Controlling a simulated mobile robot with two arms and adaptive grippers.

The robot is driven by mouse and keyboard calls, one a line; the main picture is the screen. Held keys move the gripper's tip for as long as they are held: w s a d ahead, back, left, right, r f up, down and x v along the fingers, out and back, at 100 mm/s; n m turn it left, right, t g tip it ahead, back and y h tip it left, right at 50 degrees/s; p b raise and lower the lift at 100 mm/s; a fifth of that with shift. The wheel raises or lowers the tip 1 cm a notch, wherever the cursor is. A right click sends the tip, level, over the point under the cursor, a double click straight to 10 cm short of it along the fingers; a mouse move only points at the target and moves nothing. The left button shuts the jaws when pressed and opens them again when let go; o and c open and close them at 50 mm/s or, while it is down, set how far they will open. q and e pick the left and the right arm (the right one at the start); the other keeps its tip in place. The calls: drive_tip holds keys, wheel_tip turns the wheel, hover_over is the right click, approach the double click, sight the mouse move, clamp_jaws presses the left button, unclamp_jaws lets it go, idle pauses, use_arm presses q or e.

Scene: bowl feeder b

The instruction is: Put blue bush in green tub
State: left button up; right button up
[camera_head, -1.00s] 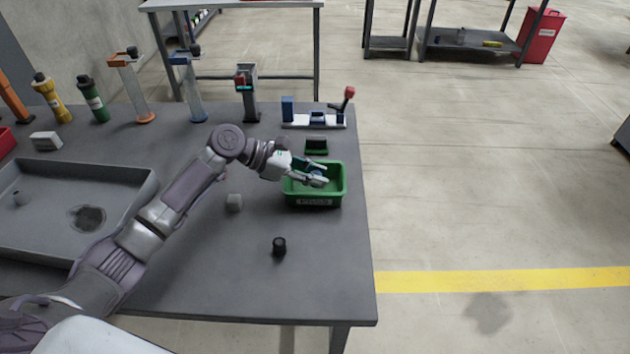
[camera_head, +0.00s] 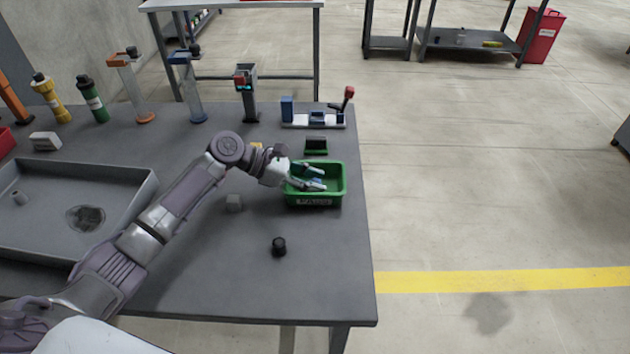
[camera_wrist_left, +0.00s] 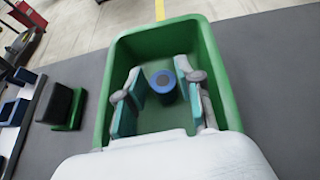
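The blue bush (camera_wrist_left: 163,82) is a short blue cylinder with a dark centre. It stands on the floor of the green tub (camera_wrist_left: 222,70) in the left wrist view. In the head view the green tub (camera_head: 340,190) sits near the table's right edge, and a little of the bush shows between my fingers. My left gripper (camera_head: 320,178) reaches into the tub from the left. Its fingers are spread on either side of the bush, with the bush seeming lower than the fingertips. My right gripper is out of view.
A black cylinder (camera_head: 279,246) and a small grey block (camera_head: 234,203) stand on the grey table (camera_head: 330,270). A grey tray (camera_head: 120,172) is at left. A black-and-green block (camera_head: 316,146) and a blue-white fixture (camera_head: 316,121) stand behind the tub.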

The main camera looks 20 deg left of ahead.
use_arm(q)
drive_tip(key=v, duration=1.1)
drive_tip(key=shift+s+a+r, duration=0.15)
drive_tip(key=shift+a, duration=0.05)
